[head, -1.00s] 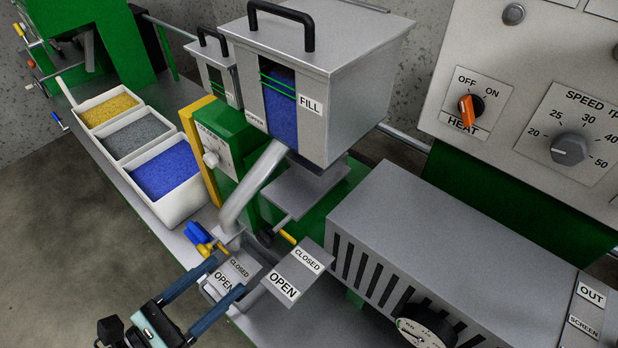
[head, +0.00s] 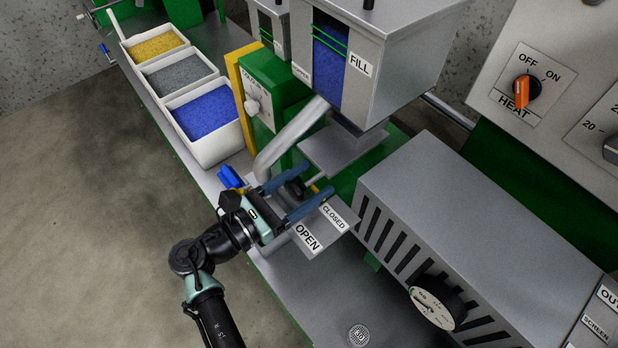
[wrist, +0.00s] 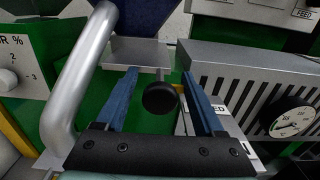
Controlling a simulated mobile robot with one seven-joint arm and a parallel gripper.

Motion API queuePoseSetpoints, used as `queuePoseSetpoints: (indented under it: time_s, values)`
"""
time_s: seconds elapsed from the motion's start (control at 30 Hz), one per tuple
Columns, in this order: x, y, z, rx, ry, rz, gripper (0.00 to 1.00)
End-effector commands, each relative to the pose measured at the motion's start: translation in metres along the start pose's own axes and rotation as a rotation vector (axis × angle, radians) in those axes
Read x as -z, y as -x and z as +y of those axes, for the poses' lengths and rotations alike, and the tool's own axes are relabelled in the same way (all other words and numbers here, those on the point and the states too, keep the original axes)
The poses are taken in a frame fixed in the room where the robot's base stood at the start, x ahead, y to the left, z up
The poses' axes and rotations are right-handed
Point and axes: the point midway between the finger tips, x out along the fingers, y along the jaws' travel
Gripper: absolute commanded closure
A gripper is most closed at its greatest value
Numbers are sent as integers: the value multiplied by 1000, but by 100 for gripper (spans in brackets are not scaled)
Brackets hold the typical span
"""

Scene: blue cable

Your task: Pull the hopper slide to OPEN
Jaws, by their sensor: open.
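The hopper (head: 395,75) is a grey box with a blue-filled window and a FILL label. Below it is the flat grey slide plate (head: 335,152), with a rod ending in a round black knob (head: 296,187). The knob (wrist: 160,99) shows between my fingers in the wrist view. My gripper (head: 298,186) is open, its blue fingers on either side of the knob; I cannot tell whether either touches it. A grey label plate (head: 340,228) marked OPEN and CLOSED lies beside the right finger, CLOSED on the hopper side. It is partly hidden by my finger.
A pale curved pipe (head: 290,138) runs down left of my gripper (wrist: 158,76). A blue handle (head: 230,177) is left of the fingers. A slotted grey housing (head: 470,215) with a dial gauge (head: 433,307) stands at right. Bins of pellets (head: 205,125) stand at the back left.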

Motion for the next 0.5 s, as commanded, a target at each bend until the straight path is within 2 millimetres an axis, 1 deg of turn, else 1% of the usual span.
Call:
queuePoseSetpoints:
  time_s: [0.1, 0.33, 0.47, 0.5]
  values:
    - [0, -4, 0, 0, 0, 0, 30]
    - [0, -4, 0, 0, 0, 0, 30]
    - [0, -4, 0, 0, 0, 0, 53]
    - [0, -4, 0, 0, 0, 0, 61]
